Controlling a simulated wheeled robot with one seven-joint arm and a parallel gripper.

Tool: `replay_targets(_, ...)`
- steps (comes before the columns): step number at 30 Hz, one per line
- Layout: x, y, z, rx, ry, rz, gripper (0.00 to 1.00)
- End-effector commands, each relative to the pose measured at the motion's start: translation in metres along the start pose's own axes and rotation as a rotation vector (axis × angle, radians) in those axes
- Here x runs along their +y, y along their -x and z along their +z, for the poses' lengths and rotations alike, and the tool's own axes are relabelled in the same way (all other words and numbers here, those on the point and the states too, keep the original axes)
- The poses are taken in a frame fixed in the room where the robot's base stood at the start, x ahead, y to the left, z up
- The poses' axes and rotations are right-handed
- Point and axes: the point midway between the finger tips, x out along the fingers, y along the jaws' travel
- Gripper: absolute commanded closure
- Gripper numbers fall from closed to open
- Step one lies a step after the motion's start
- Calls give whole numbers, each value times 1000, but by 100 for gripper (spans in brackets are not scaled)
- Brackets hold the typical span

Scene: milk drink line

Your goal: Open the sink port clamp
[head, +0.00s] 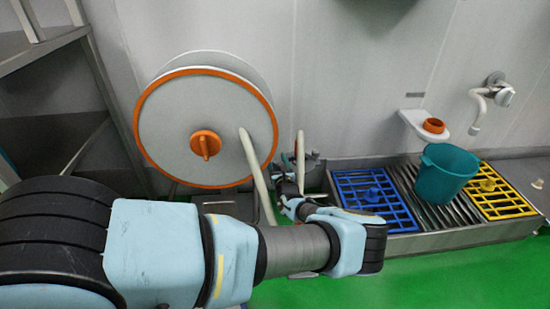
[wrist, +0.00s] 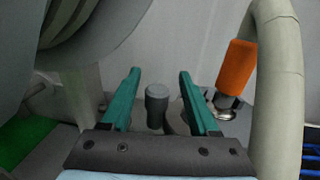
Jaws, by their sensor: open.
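My gripper (wrist: 158,76) is open in the wrist view, its two green fingers apart with nothing held between them. A grey round-topped knob or handle (wrist: 157,92) shows in the gap between the fingers. It may be part of the clamp, but I cannot tell, nor whether the fingers touch it. In the head view, my gripper (head: 284,172) is small and partly hidden by my arm, beside the grey port fitting (head: 311,158) low on the wall.
A large hose reel (head: 180,135) with an orange rim stands left of the port. A thick pale hose (wrist: 276,110) runs close on the right in the wrist view. Right is a sink (head: 405,241) with blue (head: 350,190) and yellow (head: 505,205) racks and a teal bucket (head: 437,180).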

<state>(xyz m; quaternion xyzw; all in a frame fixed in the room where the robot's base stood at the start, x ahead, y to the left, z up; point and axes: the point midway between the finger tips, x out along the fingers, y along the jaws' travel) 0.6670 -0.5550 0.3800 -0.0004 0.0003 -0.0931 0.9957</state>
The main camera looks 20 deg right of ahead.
Motion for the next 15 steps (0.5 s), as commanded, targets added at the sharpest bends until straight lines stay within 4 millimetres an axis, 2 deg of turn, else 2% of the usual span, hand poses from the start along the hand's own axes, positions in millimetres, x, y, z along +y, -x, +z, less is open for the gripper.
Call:
replay_targets(9, -1, 63, 2, 0, -2, -2, 39)
replay_targets(15, 0, 87, 1, 1, -1, -1, 39)
